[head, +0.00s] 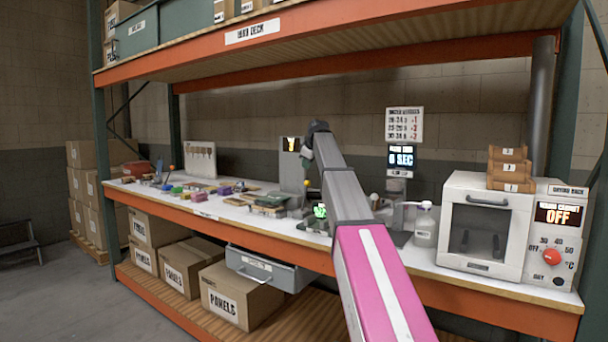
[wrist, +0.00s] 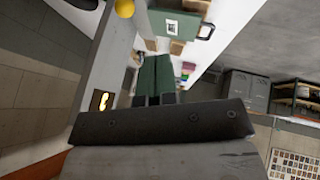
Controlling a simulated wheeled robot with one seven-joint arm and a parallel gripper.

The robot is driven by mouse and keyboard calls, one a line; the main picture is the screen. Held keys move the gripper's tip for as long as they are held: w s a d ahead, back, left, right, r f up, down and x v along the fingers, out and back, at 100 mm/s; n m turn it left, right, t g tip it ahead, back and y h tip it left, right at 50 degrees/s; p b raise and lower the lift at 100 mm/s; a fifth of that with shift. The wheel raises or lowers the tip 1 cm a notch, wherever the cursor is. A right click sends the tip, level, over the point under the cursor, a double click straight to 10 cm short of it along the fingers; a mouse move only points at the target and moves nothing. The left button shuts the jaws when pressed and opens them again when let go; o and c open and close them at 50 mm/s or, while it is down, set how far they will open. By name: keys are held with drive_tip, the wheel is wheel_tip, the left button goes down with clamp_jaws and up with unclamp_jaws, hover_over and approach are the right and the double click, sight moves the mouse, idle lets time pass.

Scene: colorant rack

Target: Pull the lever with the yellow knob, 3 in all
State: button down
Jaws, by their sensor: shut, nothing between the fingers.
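The yellow knob (wrist: 124,8) shows at the top edge of the wrist view, beside a grey dispenser column. In the head view the yellow knob (head: 307,183) is small, at the right edge of the grey column (head: 292,172), partly behind my arm. A display (head: 292,145) on the column shows a yellow figure that I cannot read surely. My gripper (wrist: 156,58) is shut and empty in the wrist view, its dark green fingers side by side. The knob lies up and left of the fingertips, apart from them. In the head view my arm hides most of the gripper.
A green-lit device (head: 320,211) stands close to the column's base. A white bottle (head: 425,226) and a drying cabinet (head: 484,225) reading OFF stand to the right. Small coloured items (head: 195,187) crowd the bench at left. An upper shelf (head: 300,40) overhangs the bench.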

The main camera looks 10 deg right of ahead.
drive_tip(key=shift+v, duration=1.3)
drive_tip(key=shift+f, duration=0.1)
idle(0.8)
